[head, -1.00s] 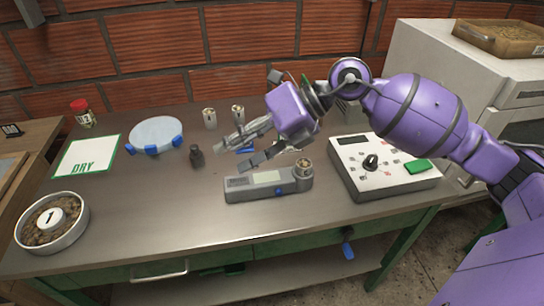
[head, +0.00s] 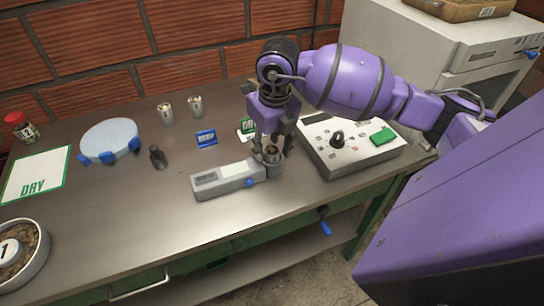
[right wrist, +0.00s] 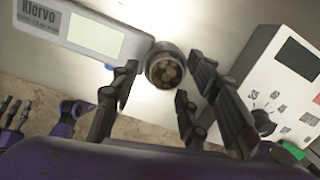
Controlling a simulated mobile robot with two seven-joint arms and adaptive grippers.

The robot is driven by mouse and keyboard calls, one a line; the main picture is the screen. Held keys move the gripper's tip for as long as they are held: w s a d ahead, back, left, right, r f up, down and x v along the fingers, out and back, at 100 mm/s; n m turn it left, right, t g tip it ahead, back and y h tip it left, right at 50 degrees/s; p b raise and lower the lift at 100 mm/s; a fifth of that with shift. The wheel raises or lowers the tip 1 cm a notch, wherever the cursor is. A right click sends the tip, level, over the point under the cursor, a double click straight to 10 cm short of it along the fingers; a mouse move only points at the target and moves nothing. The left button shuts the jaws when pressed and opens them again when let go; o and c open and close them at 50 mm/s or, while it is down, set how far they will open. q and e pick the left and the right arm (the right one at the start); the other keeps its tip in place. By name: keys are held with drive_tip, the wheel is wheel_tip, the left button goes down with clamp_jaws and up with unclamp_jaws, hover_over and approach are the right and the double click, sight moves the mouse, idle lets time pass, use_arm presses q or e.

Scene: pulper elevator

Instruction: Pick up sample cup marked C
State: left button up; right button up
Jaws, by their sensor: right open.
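A small metal sample cup with brown contents (head: 271,153) sits at the right end of the grey meter (head: 222,180). No letter is readable on it. My right gripper (head: 273,143) is open and points down over this cup, a finger on either side. In the right wrist view the cup (right wrist: 165,70) lies between the open fingers (right wrist: 160,88), with no clear contact. Two similar cups stand at the back, a left one (head: 166,113) and a right one (head: 195,107); their marks are unreadable. Dark fingers of my left gripper (right wrist: 14,113) show at the wrist view's left edge, their opening unclear.
A control box with a black knob and green button (head: 350,143) stands close to the gripper's right. A blue sign (head: 206,138), a dark weight (head: 158,157), a pale round dish (head: 110,137) and a DRY mat (head: 36,176) lie leftward. The front middle of the table is clear.

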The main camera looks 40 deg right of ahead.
drive_tip(key=shift+w+f, duration=0.15)
drive_tip(key=shift+f, duration=0.6)
clamp_jaws()
drive_tip(key=shift+r, duration=0.2)
